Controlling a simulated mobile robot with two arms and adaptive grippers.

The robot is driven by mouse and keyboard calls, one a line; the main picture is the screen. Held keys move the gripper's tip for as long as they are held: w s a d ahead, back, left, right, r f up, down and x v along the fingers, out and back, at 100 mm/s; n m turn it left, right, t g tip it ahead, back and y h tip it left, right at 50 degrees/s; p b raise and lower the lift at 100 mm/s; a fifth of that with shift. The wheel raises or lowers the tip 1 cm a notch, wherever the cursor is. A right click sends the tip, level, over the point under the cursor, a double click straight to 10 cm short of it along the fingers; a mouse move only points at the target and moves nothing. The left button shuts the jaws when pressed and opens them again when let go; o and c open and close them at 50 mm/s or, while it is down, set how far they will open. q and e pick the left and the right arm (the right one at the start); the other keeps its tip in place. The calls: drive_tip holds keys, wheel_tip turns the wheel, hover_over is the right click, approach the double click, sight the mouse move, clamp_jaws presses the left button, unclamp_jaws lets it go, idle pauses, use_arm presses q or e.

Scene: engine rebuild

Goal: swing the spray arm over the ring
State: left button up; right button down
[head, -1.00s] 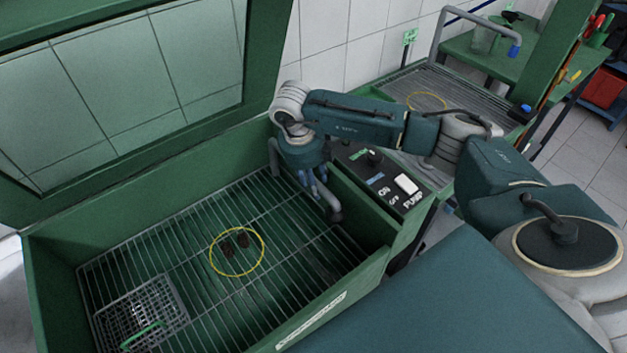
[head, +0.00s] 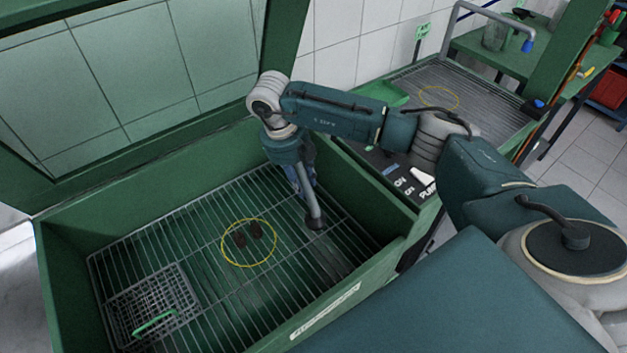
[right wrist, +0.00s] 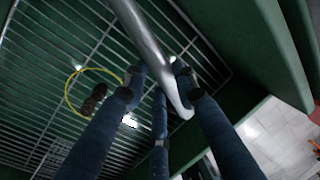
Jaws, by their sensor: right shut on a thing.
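The spray arm (head: 311,203) is a grey metal tube inside the green wash basin, its dark end pointing down over the grate. My right gripper (head: 306,183) is shut on it. The right wrist view shows the blue fingers (right wrist: 160,95) around the pale tube (right wrist: 151,45). The yellow ring (head: 222,245) lies on the grate, left of the spray arm's end, with two small brown parts (head: 248,236) inside it. The ring (right wrist: 67,92) is left of the fingers in the right wrist view. The spray end is outside the ring. My left gripper is out of view.
A wire basket (head: 180,315) with a green handle sits at the grate's front left. The raised lid (head: 150,140) stands behind the basin. A panel marked ON and PUMP (head: 405,183) is at the right. Another yellow ring (head: 439,88) lies on a second grate beyond.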

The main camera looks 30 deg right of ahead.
drive_tip(key=w+a+m+g+b, duration=0.1)
drive_tip(key=w+a+m+b, duration=0.5)
drive_tip(key=a, duration=0.5)
drive_tip(key=shift+w+m+y, duration=0.4)
drive_tip(key=shift+w+m, duration=0.2)
drive_tip(key=shift+w, duration=0.45)
drive_tip(key=shift+r, duration=0.2)
drive_tip(key=c, duration=1.6)
unclamp_jaws()
drive_tip(key=shift+a, duration=0.1)
drive_tip(key=shift+c, duration=0.2)
drive_tip(key=shift+w+f, duration=0.1)
drive_tip(key=shift+f, duration=0.1)
